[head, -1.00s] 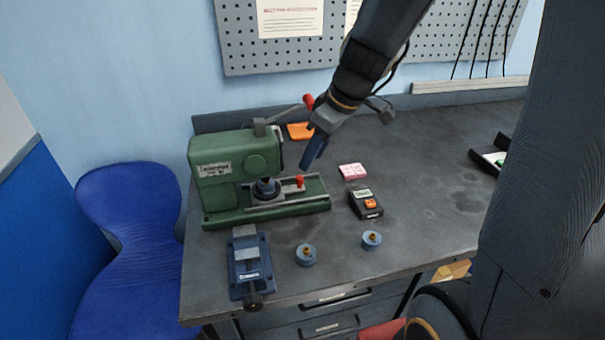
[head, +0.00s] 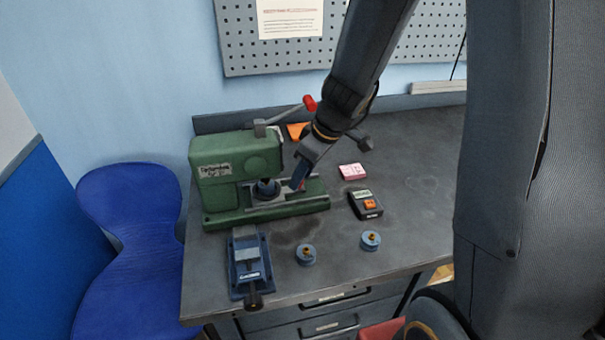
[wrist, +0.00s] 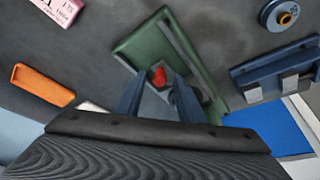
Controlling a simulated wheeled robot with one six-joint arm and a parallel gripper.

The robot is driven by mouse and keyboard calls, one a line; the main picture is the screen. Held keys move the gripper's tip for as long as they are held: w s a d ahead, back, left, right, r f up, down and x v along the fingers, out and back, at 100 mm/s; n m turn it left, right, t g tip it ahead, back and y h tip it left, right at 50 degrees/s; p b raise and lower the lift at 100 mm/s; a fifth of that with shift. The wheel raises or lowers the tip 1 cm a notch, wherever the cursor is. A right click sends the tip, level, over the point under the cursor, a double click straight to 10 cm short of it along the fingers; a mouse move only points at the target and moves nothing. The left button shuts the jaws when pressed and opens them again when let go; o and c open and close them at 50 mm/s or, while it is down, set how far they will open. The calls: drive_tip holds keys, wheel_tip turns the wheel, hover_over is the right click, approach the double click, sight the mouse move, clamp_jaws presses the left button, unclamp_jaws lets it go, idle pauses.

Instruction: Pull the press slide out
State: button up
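The green press (head: 222,165) stands at the back left of the bench. Its grey slide (head: 255,199) lies in the green base with a dark blue round piece (head: 266,187) on it. My gripper (head: 297,186) is down at the slide's right end and mostly hides the red knob in the head view. In the wrist view the red knob (wrist: 158,77) shows between the two blue fingertips of my gripper (wrist: 158,82), with a gap on each side. The fingers are open around the knob and do not appear to grip it.
The press lever with its red ball (head: 310,103) rises behind my gripper. An orange tray (head: 294,130), a pink box (head: 352,171) and a dark meter (head: 365,204) are nearby. A blue vise (head: 248,262) and two blue discs (head: 306,254) (head: 371,240) are in front. The bench's right is clear.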

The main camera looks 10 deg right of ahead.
clamp_jaws()
drive_tip(key=shift+d, duration=0.1)
